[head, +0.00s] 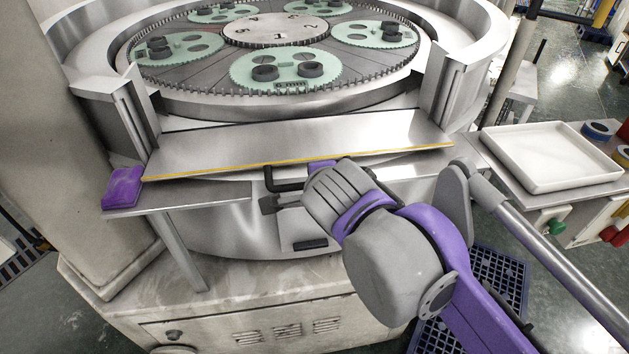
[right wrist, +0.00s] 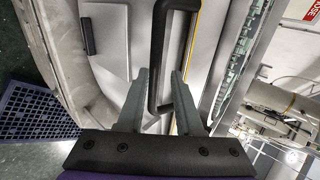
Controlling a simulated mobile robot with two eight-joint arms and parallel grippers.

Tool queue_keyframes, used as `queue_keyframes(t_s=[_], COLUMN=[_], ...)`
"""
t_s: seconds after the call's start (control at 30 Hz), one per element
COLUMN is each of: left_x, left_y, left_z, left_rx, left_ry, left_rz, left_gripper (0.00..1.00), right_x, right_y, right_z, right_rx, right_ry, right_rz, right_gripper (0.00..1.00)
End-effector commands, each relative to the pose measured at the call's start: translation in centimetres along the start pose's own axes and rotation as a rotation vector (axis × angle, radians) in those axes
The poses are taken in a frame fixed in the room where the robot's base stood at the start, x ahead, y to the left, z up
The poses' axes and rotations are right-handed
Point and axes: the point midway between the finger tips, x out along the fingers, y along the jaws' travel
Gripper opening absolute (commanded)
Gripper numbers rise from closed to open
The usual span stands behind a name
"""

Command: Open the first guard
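The guard (head: 300,143) is a pale metal panel with a yellow strip along its front edge. It spans the gap between two upright posts at the front of the round lapping machine. A black bent handle (head: 284,185) is at its front, partly hidden by my right gripper; it also shows in the right wrist view (right wrist: 159,62). My right gripper (head: 270,192) is at the handle. In the right wrist view its two grey fingers (right wrist: 162,98) are apart, with the handle's bent end between them and gaps visible beside it. My left gripper is not in view.
Green toothed discs (head: 286,69) lie on the machine's round plate behind the guard. A purple block (head: 123,187) sits at the left end of a narrow shelf (head: 205,197). A white tray (head: 551,157) rests on a bench at right. A blue grate (head: 478,290) lies on the floor.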

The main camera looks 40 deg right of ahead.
Motion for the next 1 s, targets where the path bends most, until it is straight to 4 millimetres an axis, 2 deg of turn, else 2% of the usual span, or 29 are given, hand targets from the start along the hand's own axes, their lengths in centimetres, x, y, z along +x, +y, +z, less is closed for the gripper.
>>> queue_keyframes(t_s=[0.07, 0.33, 0.47, 0.8, 1.0], left_x=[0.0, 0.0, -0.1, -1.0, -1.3], left_y=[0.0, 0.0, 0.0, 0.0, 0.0], left_z=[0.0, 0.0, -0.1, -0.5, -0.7], left_rx=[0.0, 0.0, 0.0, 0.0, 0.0], left_ry=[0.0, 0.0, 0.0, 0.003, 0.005], left_rz=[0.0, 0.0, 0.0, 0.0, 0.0], left_gripper=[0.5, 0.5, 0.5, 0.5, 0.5], right_x=[0.0, 0.0, -0.8, -7.4, -10.1], right_y=[0.0, 0.0, 0.0, 0.0, 0.0], right_z=[0.0, 0.0, 0.0, 0.1, 0.1], right_rx=[0.0, 0.0, -0.001, -0.004, -0.002], right_ry=[0.0, 0.0, -0.001, -0.005, -0.003], right_rz=[0.0, 0.0, 0.001, 0.001, 0.001], right_gripper=[0.49, 0.49, 0.49, 0.49, 0.49])
